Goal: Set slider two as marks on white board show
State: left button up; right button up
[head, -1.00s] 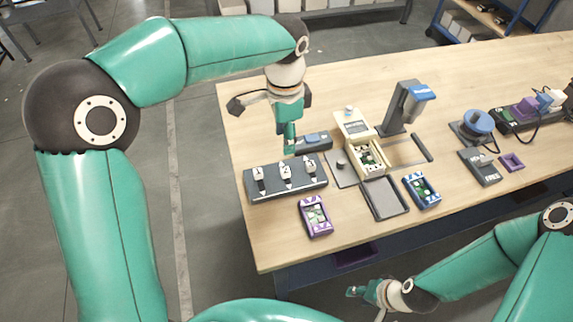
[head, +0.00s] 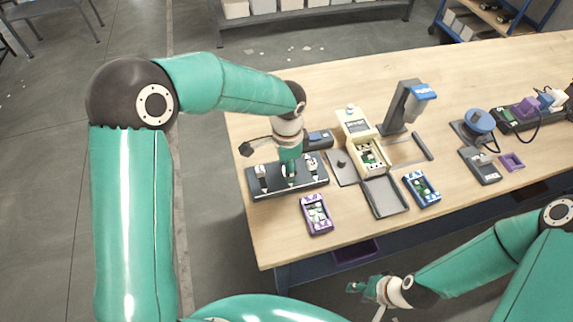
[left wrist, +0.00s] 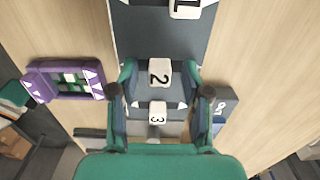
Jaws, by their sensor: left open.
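The dark slider panel (head: 305,187) lies on the table's left part and carries white sliders in a row. In the left wrist view, slider two (left wrist: 160,72) bears a "2", slider three (left wrist: 157,112) a "3" and slider one (left wrist: 186,8) a "1". My left gripper (head: 291,172) is low over the middle of the panel and partly hides slider two in the head view. Its fingers are open, one on each side of slider two; contact cannot be told. My right gripper (head: 366,289) is off the table's front edge; its jaws are unclear. I cannot make out a marked white board.
A purple-framed box (head: 316,214) lies in front of the panel. A grey-blue block (head: 320,139) lies behind it. A cream box (head: 369,158), a grey tray (head: 384,197) and a blue box (head: 421,189) are to the right. Bare table lies left of the panel.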

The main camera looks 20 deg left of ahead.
pick_arm(q)
grip_shut()
jog(key=shift+w+a, duration=0.55)
jog(key=shift+w, duration=0.35)
jog(key=shift+r, duration=0.15)
jog(key=shift+c, duration=2.1)
grip_release()
jog(key=o, duration=0.4)
jog(key=shift+w, duration=0.1)
